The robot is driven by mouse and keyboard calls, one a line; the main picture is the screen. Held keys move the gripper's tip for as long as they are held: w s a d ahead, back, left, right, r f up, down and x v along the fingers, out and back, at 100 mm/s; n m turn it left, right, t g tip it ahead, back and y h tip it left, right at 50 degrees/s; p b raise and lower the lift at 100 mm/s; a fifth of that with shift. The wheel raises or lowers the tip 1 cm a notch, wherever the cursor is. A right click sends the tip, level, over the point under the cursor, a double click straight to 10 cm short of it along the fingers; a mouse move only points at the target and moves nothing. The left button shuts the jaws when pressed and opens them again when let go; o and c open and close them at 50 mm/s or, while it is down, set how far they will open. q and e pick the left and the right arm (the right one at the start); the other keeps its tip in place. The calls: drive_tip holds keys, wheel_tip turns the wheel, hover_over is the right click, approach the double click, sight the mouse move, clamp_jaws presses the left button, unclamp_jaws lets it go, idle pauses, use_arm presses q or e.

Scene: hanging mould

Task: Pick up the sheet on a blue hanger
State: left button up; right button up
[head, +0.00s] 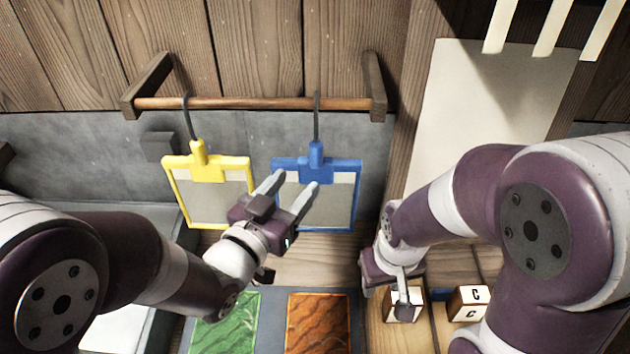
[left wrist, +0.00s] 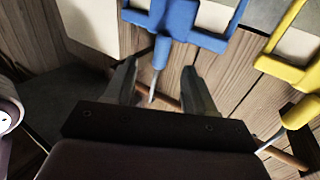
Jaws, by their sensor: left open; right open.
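The blue hanger (head: 317,166) hangs by a dark hook from a wooden rod (head: 250,103) and frames a greyish sheet (head: 337,205). My left gripper (head: 290,185) is open and empty. In the head view it overlaps the hanger's left part and hides some of the sheet. In the left wrist view the blue hanger (left wrist: 178,18) shows just beyond the open fingertips, its stem lying between them in the picture. I cannot tell whether they touch. My right gripper (head: 403,288) is open, low at the right, close to a lettered block (head: 402,306); its fingertips are partly hidden.
A yellow hanger (head: 208,167) with another greyish sheet hangs left of the blue one. Green (head: 226,322) and orange (head: 318,322) panels lie below. Another block marked C (head: 469,303) sits at the lower right. A pale board (head: 470,110) stands at the right.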

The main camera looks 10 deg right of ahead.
sight(313, 161)
use_arm(q)
drive_tip(key=p+x, duration=0.4)
drive_tip(key=x, duration=0.6)
drive_tip(key=shift+w, duration=0.2)
drive_tip(key=shift+w+d+f, duration=0.15)
drive_tip(key=shift+w+d, duration=0.05)
drive_tip(key=shift+w, duration=0.15)
clamp_jaws()
